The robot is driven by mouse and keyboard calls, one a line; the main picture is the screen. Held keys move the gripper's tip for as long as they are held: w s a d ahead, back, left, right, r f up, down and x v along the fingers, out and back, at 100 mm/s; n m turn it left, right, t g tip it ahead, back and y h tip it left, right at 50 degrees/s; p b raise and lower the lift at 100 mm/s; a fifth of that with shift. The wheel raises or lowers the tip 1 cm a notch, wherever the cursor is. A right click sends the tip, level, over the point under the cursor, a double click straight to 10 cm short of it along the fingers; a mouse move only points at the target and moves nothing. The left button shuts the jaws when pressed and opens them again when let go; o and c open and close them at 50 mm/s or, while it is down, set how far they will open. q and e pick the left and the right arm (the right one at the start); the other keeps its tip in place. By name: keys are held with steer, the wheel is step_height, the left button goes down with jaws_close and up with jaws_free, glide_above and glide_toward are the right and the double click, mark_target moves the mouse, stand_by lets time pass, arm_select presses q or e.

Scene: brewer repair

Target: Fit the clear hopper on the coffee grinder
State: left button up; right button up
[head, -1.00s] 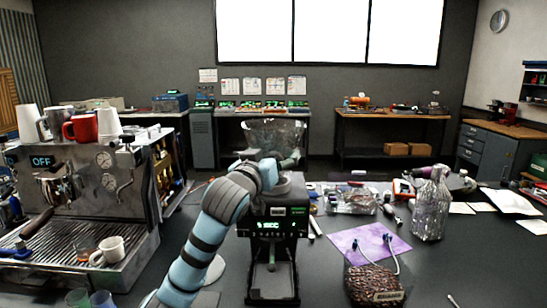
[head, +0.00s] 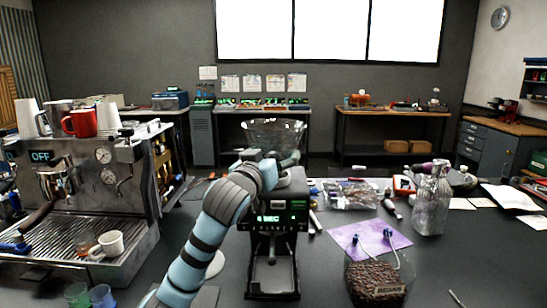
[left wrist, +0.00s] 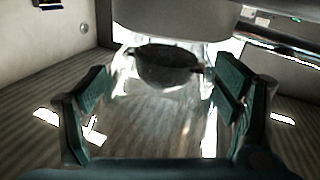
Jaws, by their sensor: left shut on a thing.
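The clear hopper (head: 273,130) is a see-through flared cup, wide rim up, roughly upright above the back of the grinder's top in the head view. The black coffee grinder (head: 273,223) stands on the dark counter with its green display lit. My left gripper (head: 287,160) is shut on the lower part of the hopper. In the left wrist view the clear hopper (left wrist: 160,110) lies between the two green fingers of my left gripper (left wrist: 160,112). My wrist hides part of the grinder's top, so I cannot tell whether the hopper touches it. My right gripper is out of view.
An espresso machine (head: 75,190) with cups on top stands left. The counter's right front is mostly clear.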

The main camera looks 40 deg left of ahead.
arm_select(q)
steer(key=shift+f, duration=0.4)
stand_by(0.3)
steer(key=o, duration=1.8)
steer(key=shift+s, duration=0.1)
steer(key=v, duration=0.7)
steer(key=shift+s+d, duration=0.1)
steer(key=shift+s, duration=0.1)
steer(key=shift+w, duration=0.1)
